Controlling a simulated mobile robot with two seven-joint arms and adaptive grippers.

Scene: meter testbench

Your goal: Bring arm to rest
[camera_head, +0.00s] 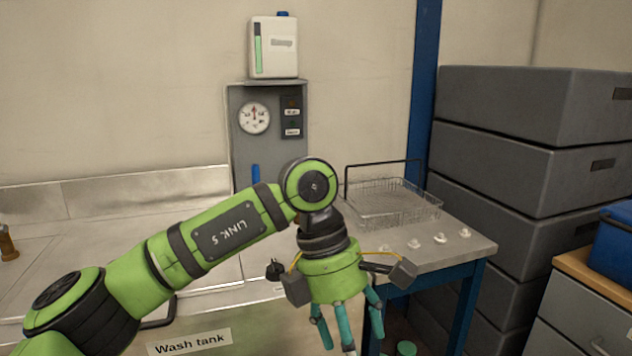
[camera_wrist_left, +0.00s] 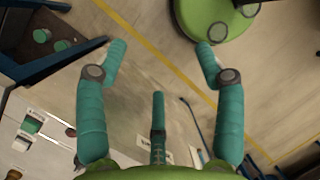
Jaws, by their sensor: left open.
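My left arm (camera_head: 220,238) comes in from the lower left of the head view and bends down at its wrist. My left gripper (camera_head: 350,332) hangs with its teal fingers pointing down, in front of the small bench. In the left wrist view the gripper (camera_wrist_left: 160,55) is open, its fingers spread with nothing between them. Floor with a yellow line lies below it. A round green part (camera_wrist_left: 215,18), probably my base, shows at the top of that view. My right gripper is in neither view.
A wire basket (camera_head: 388,205) and several small white pieces (camera_head: 440,238) sit on the bench (camera_head: 465,250). Grey crates (camera_head: 505,155) are stacked at the right. A gauge panel (camera_head: 254,118) stands behind. The wash tank (camera_head: 190,342) is at lower left.

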